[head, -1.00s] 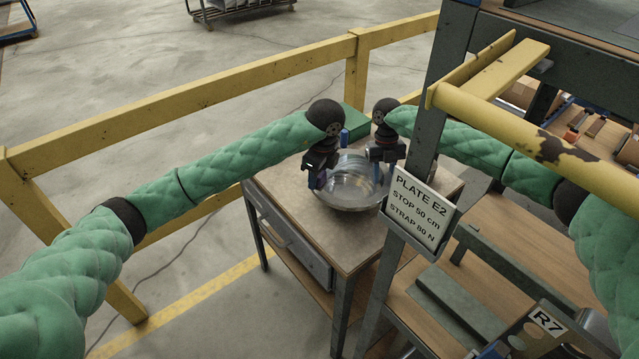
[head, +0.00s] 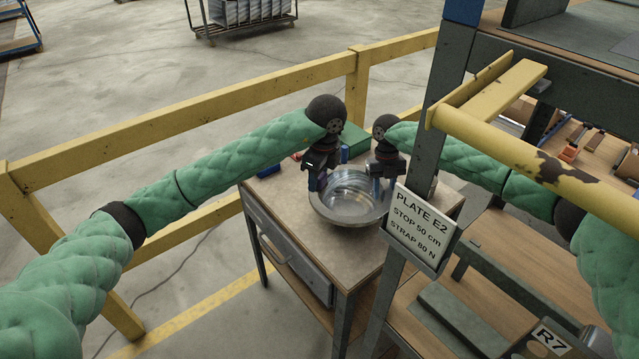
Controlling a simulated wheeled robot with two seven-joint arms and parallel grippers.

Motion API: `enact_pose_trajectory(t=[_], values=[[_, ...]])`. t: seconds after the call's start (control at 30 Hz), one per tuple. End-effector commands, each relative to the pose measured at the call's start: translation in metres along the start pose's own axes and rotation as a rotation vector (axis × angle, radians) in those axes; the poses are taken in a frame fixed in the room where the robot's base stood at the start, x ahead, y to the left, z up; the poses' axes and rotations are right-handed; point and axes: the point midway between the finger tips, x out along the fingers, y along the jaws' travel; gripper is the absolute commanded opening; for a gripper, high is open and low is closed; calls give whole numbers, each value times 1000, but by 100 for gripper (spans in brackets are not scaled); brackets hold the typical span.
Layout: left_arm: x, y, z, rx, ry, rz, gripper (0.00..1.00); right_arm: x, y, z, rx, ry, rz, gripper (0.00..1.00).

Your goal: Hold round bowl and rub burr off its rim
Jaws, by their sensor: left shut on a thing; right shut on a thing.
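My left gripper (head: 317,188) is at the bowl's left rim, shut on a small purplish thing that is mostly hidden by the fingers. My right gripper (head: 377,192) points down at the bowl's right rim and is shut on it. The contact points are small, and any burr on the rim is too small to make out.
The bowl stands on a wooden-topped table (head: 300,215) with a drawer. A green box (head: 355,138) and a small blue item (head: 344,155) are behind it. A rack post with a sign (head: 420,222) stands close on the right. A yellow rail (head: 215,112) runs behind.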

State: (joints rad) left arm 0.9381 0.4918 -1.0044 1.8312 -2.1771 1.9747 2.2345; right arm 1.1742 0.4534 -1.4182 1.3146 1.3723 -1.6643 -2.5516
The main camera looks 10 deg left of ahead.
Motion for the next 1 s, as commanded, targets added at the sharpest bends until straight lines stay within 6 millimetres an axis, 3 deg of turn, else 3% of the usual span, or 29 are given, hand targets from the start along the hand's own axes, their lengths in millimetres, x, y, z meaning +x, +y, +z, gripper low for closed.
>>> enact_pose_trajectory(t=[0.07,0.1,0.23,0.67,1.0], values=[[0,0,0,0,0,0,17,2,-1,0,1,2,-2,14],[0,0,0,0,0,0,17,2,-1,0,1,2,-2,36],[0,0,0,0,0,0,17,2,-1,0,1,1,-1,60],[0,0,0,0,0,0,17,-10,0,0,0,0,0,60],[0,0,0,0,0,0,17,-70,-1,1,1,-1,0,60]])
